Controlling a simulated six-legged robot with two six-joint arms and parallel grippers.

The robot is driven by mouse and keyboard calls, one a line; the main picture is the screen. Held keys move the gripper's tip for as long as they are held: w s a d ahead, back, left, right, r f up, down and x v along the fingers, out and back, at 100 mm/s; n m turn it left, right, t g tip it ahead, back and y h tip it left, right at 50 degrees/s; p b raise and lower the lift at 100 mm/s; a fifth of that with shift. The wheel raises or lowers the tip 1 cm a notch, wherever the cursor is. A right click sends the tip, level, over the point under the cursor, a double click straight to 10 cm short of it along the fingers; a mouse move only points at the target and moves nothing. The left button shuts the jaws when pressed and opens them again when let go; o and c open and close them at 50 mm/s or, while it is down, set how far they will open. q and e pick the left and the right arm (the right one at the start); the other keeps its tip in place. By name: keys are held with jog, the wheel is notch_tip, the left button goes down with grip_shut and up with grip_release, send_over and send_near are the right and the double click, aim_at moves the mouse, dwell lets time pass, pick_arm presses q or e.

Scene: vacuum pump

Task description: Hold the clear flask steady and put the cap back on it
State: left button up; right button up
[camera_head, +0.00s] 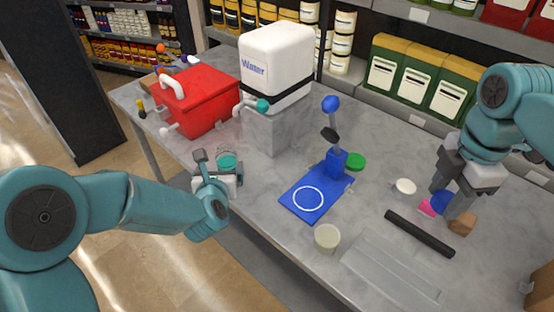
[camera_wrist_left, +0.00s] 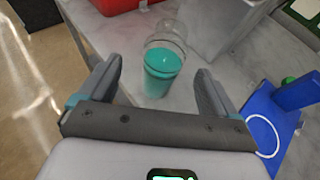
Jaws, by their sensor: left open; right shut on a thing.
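The clear flask (camera_head: 227,160) holds teal liquid and stands upright on the grey table, left of the blue stand. It also shows in the left wrist view (camera_wrist_left: 164,62), just ahead of and between the fingers, apart from both. My left gripper (camera_head: 219,170) is open; its two fingers show spread in the left wrist view (camera_wrist_left: 157,75). My right gripper (camera_head: 448,200) is at the right of the table, shut on a small blue round piece (camera_head: 441,202) that looks like a cap. The flask's mouth is too small to make out clearly.
A blue stand (camera_head: 310,192) with a white ring is mid-table. Beside it are a green disc (camera_head: 356,161), a white cup (camera_head: 405,187), a beige jar (camera_head: 327,238) and a black rod (camera_head: 419,233). A white water tank (camera_head: 277,62) and red box (camera_head: 197,98) stand behind.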

aim_at(227, 160)
pick_arm(q)
jog(key=shift+x, duration=0.75)
pick_arm(e)
jog(key=shift+d+r, duration=0.15)
jog(key=shift+r, duration=0.1)
pick_arm(q)
jog(key=shift+w+d, duration=0.1)
pick_arm(e)
jog(key=shift+r, duration=0.15)
pick_arm(q)
jog(key=p+x, duration=0.1)
jog(key=x, duration=0.1)
jog(key=p+x, duration=0.2)
jog(key=shift+w+d+f, duration=0.15)
jog(key=shift+w+f, duration=0.05)
pick_arm(e)
notch_tip(227, 160, up, 2)
jog(key=shift+r, duration=0.25)
pick_arm(q)
jog(key=shift+w+f, duration=0.2)
jog(key=shift+w, duration=0.1)
